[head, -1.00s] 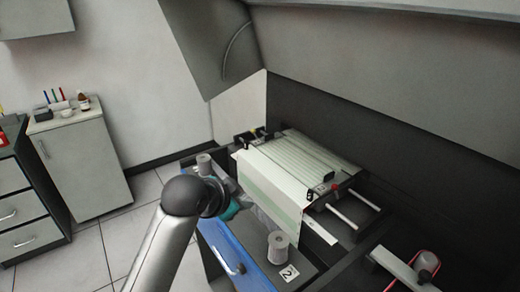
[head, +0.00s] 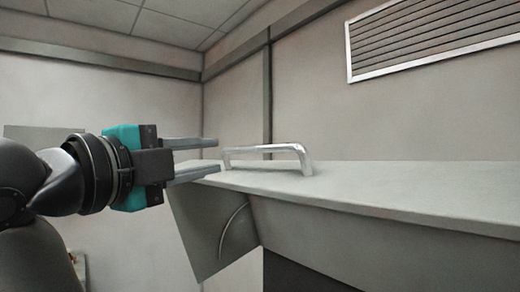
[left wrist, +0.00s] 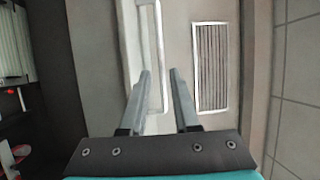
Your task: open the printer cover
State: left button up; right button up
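The grey printer cover (head: 400,188) stands raised; its front edge runs across the head view, with a side panel (head: 212,235) hanging at its left end. A silver bar handle (head: 270,150) is on the cover. My left gripper (head: 218,154) is open, its two fingers apart, just left of the handle. In the left wrist view the handle (left wrist: 159,30) runs lengthwise in line with the gap between the left fingers (left wrist: 159,73); I cannot tell whether they touch it. My right gripper is not in view.
A slatted wall vent (head: 435,45) is on the back wall, and also shows in the left wrist view (left wrist: 211,65). Striped paper in the printer (left wrist: 10,45) shows at that view's left edge. The air above the cover is clear.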

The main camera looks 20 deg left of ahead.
aim_at(260, 168)
pick_arm(q)
jog(key=p+x, duration=0.4)
jog(key=x, duration=1.1)
jog(key=shift+w, duration=0.1)
jog(key=shift+c, duration=0.3)
grip_shut()
dwell(0.6)
